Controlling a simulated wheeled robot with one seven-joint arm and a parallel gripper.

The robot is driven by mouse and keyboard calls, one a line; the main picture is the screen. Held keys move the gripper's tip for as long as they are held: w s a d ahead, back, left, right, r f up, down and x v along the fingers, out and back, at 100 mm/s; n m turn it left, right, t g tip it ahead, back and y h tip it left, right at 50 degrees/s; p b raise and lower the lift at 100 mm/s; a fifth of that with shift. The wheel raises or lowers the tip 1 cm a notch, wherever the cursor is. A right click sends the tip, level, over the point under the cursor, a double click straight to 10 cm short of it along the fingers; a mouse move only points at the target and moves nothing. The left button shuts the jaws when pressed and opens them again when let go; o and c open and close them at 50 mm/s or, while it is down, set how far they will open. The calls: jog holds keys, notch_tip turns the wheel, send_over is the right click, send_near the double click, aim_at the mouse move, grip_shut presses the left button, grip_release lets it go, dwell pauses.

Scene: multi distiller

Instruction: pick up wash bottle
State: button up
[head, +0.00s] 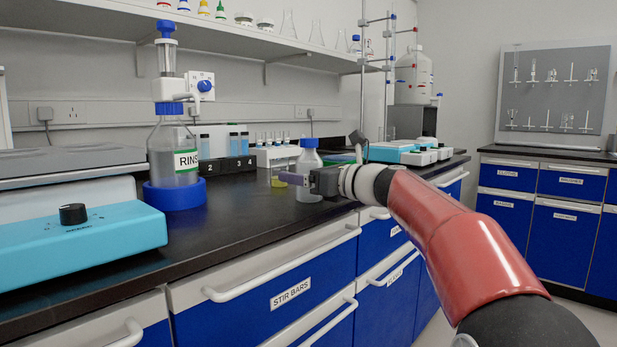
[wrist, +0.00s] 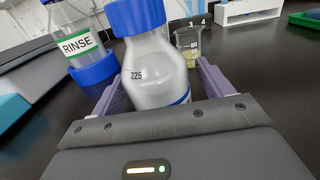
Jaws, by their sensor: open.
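A clear bottle with a blue cap (head: 309,158) stands upright near the front edge of the black bench. No separate wash bottle with a spout is clearly visible, so I cannot tell whether this is the one named. My gripper (head: 291,179) is at the bottle's lower body. In the wrist view, my gripper (wrist: 160,74) is open, with one purple finger on each side of the bottle (wrist: 152,72), which shows white contents and a "225" mark. The bottle's base is hidden behind the gripper body. I cannot tell whether either finger touches it.
A RINSE bottle (head: 175,150) with a dispenser top stands in a blue base to the left. A small beaker (wrist: 189,44) with yellow liquid stands just behind the bottle.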

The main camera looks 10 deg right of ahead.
jog(key=shift+w+a, duration=0.3)
jog(key=shift+w, duration=0.05)
jog(key=c, duration=0.9)
jog(key=shift+o, duration=0.2)
